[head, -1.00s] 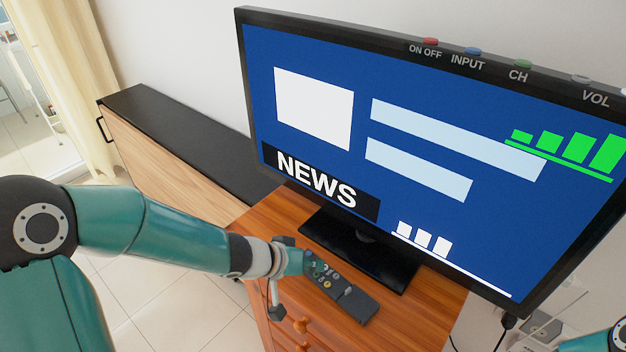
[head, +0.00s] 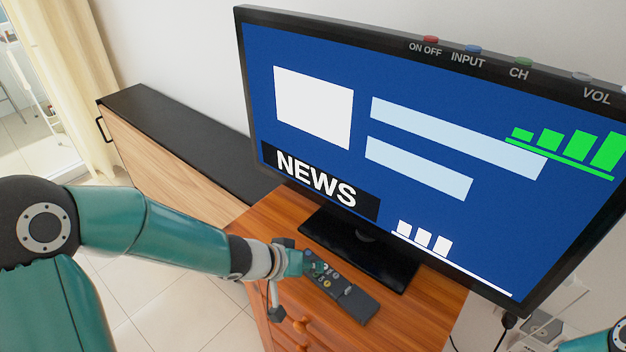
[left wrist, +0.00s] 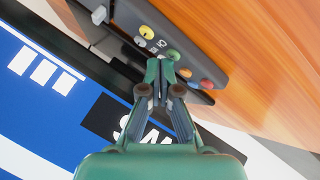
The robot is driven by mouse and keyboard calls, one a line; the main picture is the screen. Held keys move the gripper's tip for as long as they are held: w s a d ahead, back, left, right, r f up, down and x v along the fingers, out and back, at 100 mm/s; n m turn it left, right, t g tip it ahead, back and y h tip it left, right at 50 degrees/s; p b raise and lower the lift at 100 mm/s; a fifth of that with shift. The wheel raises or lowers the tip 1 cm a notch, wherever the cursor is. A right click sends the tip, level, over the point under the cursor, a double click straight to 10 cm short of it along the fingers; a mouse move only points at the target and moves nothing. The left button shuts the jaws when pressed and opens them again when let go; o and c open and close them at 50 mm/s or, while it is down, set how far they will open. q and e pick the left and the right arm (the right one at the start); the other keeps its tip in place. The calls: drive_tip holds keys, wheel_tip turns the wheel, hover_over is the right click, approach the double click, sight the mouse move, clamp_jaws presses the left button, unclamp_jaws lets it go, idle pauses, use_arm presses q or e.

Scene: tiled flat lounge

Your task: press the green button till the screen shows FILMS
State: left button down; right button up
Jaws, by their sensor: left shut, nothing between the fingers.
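The television screen (head: 320,115) shows NEWS on a blue background. A green button (head: 523,62) marked CH sits on its top edge. A dark remote (head: 352,300) lies on the wooden cabinet below the screen. In the left wrist view, the remote (left wrist: 190,30) has yellow, white, green and red buttons. My left gripper (head: 312,265) is shut and empty, over the remote's far left end. In the left wrist view its fingertips (left wrist: 160,62) are right by the remote's green button (left wrist: 173,55). I cannot tell whether they touch it. My right gripper is out of view.
The television's black stand (head: 350,250) is just behind the remote on the wooden cabinet (head: 410,325). The top edge also has a red button (head: 430,41) and a blue button (head: 473,50). A low black-topped sideboard (head: 190,140) stands to the left.

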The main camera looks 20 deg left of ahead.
sight(313, 275)
use_arm(q)
drive_tip(key=shift+f, duration=0.25)
idle(0.4)
drive_tip(key=shift+r, duration=0.1)
drive_tip(key=shift+r+p, duration=0.6)
drive_tip(key=shift+p, duration=0.15)
wheel_tip(313, 275, up, 6)
drive_tip(key=p, duration=0.7)
drive_tip(key=shift+s+f, duration=0.1)
idle(0.7)
